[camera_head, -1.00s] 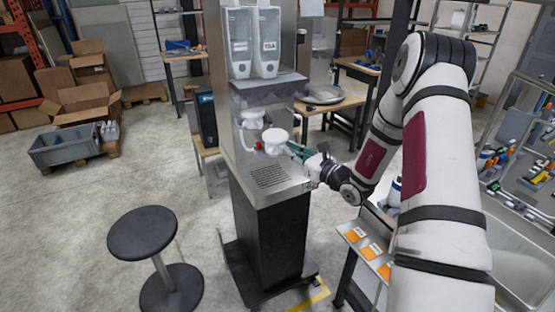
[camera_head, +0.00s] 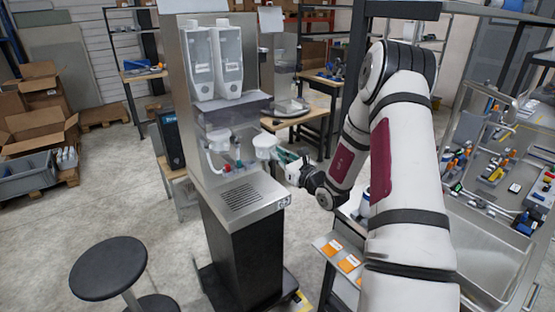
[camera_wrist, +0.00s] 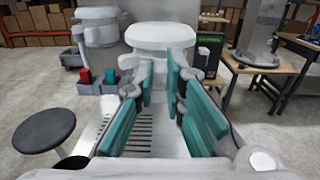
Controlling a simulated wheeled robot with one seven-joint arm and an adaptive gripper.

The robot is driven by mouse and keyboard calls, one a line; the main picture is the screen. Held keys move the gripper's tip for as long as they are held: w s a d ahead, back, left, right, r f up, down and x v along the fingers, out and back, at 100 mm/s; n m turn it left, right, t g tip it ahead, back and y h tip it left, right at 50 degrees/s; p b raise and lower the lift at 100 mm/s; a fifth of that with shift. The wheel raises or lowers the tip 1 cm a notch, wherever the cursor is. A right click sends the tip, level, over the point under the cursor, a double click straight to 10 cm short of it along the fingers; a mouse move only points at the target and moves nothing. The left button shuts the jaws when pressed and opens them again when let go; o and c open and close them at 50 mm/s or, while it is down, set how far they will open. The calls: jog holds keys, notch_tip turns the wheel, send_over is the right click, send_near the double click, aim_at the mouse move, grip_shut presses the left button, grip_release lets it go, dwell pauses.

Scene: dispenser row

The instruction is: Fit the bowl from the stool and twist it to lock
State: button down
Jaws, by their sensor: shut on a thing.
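My gripper (camera_head: 291,163) is shut on a white bowl (camera_head: 265,146), at the right side of the steel dispenser (camera_head: 229,170), above its slotted drip tray. In the wrist view the teal finger pads stand on both sides of my gripper (camera_wrist: 160,85), and the white bowl (camera_wrist: 160,36) is at the fingertips, seemingly upright. A second white bowl-like part (camera_head: 219,138) is at the dispenser's left position; it also shows in the wrist view (camera_wrist: 99,28). I cannot tell whether the held bowl touches the dispenser. The black stool (camera_head: 108,267) has a bare seat.
Two white canisters (camera_head: 214,62) stand on top of the dispenser. A workbench with tools (camera_head: 495,185) is at the right.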

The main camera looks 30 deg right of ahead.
jog(key=w+b, duration=0.5)
jog(key=w, duration=0.7)
jog(key=shift+a, duration=0.2)
dwell(0.7)
jog(key=shift+s, duration=0.25)
dwell(0.7)
jog(key=shift+f, duration=0.1)
dwell(0.4)
jog(key=shift+s, duration=0.15)
